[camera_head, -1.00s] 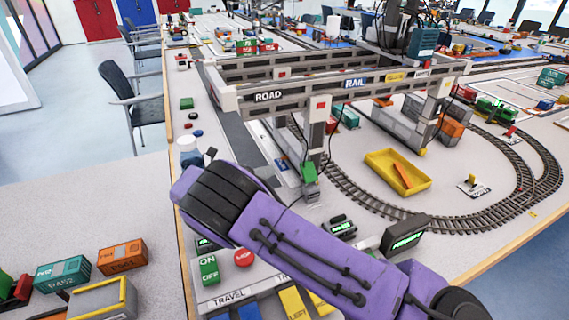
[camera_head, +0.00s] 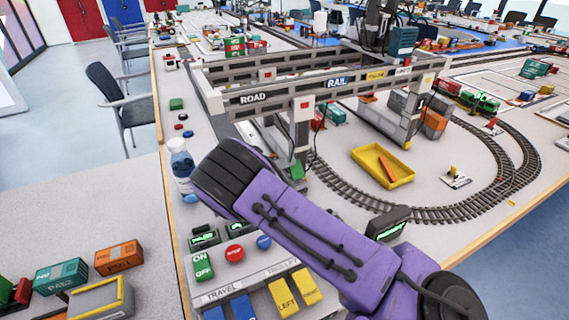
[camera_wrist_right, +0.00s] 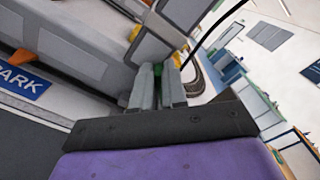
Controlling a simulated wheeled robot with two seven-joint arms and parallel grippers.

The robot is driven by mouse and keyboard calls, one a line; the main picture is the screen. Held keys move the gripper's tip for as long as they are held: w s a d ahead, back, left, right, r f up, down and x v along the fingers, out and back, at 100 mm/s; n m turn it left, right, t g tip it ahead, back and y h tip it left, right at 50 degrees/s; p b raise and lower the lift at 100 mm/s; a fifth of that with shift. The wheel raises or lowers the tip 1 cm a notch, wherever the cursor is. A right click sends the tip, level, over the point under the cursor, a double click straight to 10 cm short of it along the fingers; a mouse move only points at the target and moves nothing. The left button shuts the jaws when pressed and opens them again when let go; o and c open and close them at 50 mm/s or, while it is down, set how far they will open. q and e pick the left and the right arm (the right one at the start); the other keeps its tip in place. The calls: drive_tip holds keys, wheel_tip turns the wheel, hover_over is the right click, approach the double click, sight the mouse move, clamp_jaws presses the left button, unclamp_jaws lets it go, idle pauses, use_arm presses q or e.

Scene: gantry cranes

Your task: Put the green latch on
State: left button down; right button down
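A small green latch (camera_head: 297,170) sits low on the near leg of the gantry crane (camera_head: 302,125), beside the end of my right wrist. In the head view my purple right arm hides the fingers. A green ON/OFF switch (camera_head: 202,267) is on the control panel. My left gripper is not in view.
The panel also has a red button (camera_head: 235,254), a blue button (camera_head: 264,242) and blue and yellow levers. A bottle (camera_head: 181,165) stands at the left table edge. A yellow tray (camera_head: 383,166) and curved track (camera_head: 480,212) lie right of the crane.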

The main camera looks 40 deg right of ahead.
drive_tip(key=shift+w+f, duration=0.1)
drive_tip(key=shift+f, duration=0.05)
drive_tip(key=n+b, duration=0.1)
drive_tip(key=w+f+n+b, duration=0.1)
drive_tip(key=n, duration=0.1)
drive_tip(key=shift+d+f, duration=0.2)
drive_tip(key=n, duration=0.1)
drive_tip(key=f+n+b, duration=0.1)
drive_tip(key=shift+w+d+n, duration=0.1)
drive_tip(key=shift+w+n, duration=0.2)
drive_tip(key=shift+n, duration=0.1)
drive_tip(key=shift+w+f+n+b, duration=0.1)
drive_tip(key=shift+f+n+b, duration=0.25)
drive_tip(key=shift+n, duration=0.35)
drive_tip(key=shift+w+f+n+b, duration=0.1)
drive_tip(key=shift+f+n+b, duration=0.2)
drive_tip(key=shift+n, duration=0.4)
drive_tip(key=c, duration=1.3)
unclamp_jaws()
drive_tip(key=shift+o, duration=0.7)
drive_tip(key=shift+s, duration=0.15)
